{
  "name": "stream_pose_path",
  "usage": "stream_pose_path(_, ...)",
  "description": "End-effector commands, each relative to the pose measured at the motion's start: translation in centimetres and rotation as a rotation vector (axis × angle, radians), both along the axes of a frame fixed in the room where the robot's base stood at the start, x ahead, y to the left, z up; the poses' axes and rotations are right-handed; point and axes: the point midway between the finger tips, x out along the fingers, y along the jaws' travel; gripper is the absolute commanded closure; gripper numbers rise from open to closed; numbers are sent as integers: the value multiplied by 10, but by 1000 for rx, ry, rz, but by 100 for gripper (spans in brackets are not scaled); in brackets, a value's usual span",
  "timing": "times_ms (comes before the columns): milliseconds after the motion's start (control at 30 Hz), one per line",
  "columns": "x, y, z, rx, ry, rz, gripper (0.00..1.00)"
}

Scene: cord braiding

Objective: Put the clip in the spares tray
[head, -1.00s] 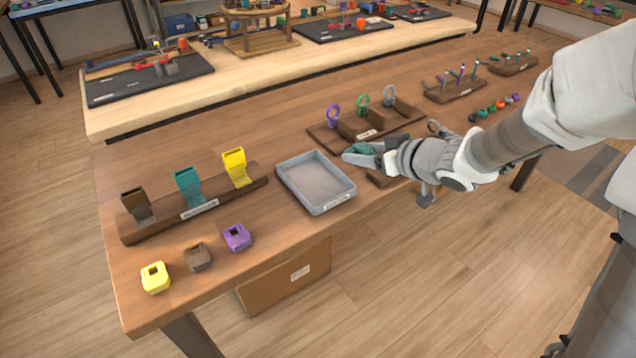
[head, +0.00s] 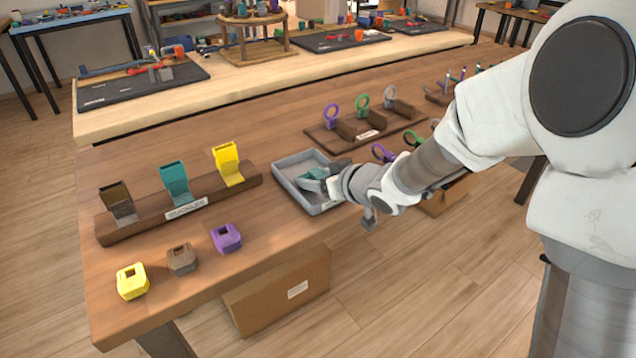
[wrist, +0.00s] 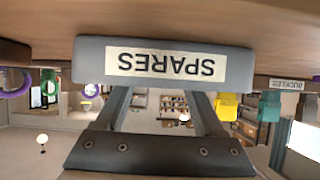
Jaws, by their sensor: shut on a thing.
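The spares tray (head: 283,180) is a shallow grey tray at the table's front edge. In the wrist view its front wall (wrist: 230,68) carries an upside-down SPARES label. My gripper (head: 314,180) is at the tray's right side, with its tip over the tray. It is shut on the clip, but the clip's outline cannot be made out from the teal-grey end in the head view. In the wrist view the tray wall hides the fingertips and whatever they hold.
A wooden rack holds several buckles (head: 176,180), with loose purple (head: 227,238), brown and yellow pieces before it. Ring-topped clips stand in a rack (head: 372,151) right of the tray. Loose purple (head: 381,152) and green (head: 412,138) rings lie near my arm.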

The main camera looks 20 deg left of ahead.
Motion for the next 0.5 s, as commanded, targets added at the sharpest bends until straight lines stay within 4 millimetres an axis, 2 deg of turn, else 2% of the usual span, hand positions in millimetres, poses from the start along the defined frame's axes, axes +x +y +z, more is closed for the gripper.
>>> stream_pose_path(333,0,0,-3,1,-1,0,89)
stream_pose_path(367,0,0,-2,0,-1,0,24)
stream_pose_path(400,0,0,-2,0,-1,0,17)
stream_pose_path(500,0,0,-2,0,-1,0,17)
